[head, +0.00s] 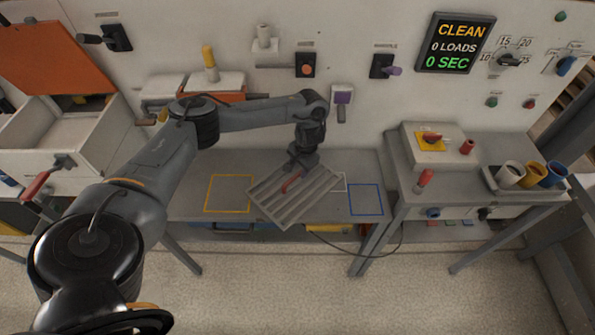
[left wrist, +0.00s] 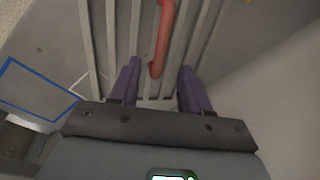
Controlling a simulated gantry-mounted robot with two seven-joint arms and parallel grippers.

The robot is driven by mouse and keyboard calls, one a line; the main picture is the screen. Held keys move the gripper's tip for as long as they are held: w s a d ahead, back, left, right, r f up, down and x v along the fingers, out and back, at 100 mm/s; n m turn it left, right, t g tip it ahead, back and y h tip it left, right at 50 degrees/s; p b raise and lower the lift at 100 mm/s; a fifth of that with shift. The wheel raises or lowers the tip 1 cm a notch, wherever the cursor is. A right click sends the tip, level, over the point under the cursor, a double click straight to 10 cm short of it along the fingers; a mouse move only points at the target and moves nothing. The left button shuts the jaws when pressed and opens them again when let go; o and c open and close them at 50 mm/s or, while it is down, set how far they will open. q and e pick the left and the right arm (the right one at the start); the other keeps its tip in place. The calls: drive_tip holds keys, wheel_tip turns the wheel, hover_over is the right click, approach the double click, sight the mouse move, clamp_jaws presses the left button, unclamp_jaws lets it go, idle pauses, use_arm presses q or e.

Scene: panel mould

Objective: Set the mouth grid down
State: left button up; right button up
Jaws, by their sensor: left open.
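The mouth grid (head: 272,205) is a grey slatted panel with a red handle. It is at the grey bench between a yellow outline and a blue outline, turned at an angle, its near corner reaching past the bench's front edge in the picture. It covers most of a white outline. I cannot tell whether it rests flat. My left gripper (head: 298,170) is above the grid at the handle. In the left wrist view, its purple fingers (left wrist: 159,72) are open, with the red handle (left wrist: 163,35) between them and gaps on both sides. My right gripper is not in view.
The yellow outline (head: 229,193) at left and the blue outline (head: 366,199) at right are empty. A side table (head: 460,205) holds a tray of cups (head: 530,174). A wall with knobs and a display (head: 455,43) stands behind. A cable hangs below the bench.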

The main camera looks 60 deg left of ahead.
use_arm(q)
drive_tip(key=p+v, duration=0.4)
drive_tip(key=v, duration=0.2)
drive_tip(key=w+d+f+m+t+h, duration=0.1)
drive_tip(key=d+f+m+t, duration=0.2)
drive_tip(key=d, duration=0.7)
drive_tip(key=w+d+f+m+h, duration=0.1)
drive_tip(key=d+f+m, duration=0.35)
drive_tip(key=d, duration=0.65)
drive_tip(key=s+d+m+t+h, duration=0.3)
drive_tip(key=d, duration=1.6)
drive_tip(key=s+d+r+n+t, duration=0.1)
drive_tip(key=s+d+r+n, duration=0.15)
drive_tip(key=s+r, duration=0.3)
drive_tip(key=s+a+r+n+g+y, duration=0.2)
drive_tip(key=s+a+n, duration=0.1)
drive_tip(key=s+a, duration=0.9)
drive_tip(key=shift+s+a+g, duration=0.4)
drive_tip(key=shift+a, duration=0.1)
drive_tip(key=shift+r, duration=0.2)
